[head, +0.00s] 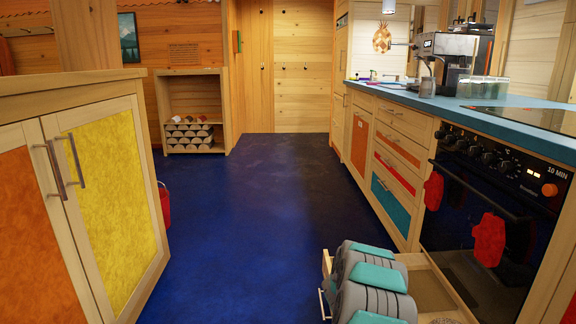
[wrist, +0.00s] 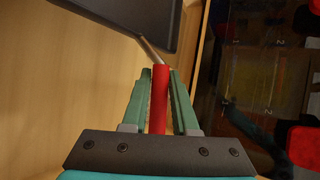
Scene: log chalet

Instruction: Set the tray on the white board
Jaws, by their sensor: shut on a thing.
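My gripper (wrist: 160,74) shows in the wrist view, its two green fingers shut on a red handle (wrist: 160,98). A thin metal rod runs from the handle to the edge of a dark, flat, tray-like piece (wrist: 118,18) at the top. This piece is cut off by the frame, and I cannot tell whether it lies on the pale wooden surface or hangs above it. In the head view my arm reaches low at the bottom right, and its gripper is hidden. I see no white board in either view.
An open low drawer (head: 433,288) stands out under the black oven (head: 490,215), whose handle holds red mitts (head: 489,240). The blue counter (head: 440,98) bears a coffee machine (head: 447,60) and a dark hob (head: 530,115). A cabinet (head: 105,185) stands left. The blue floor between is clear.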

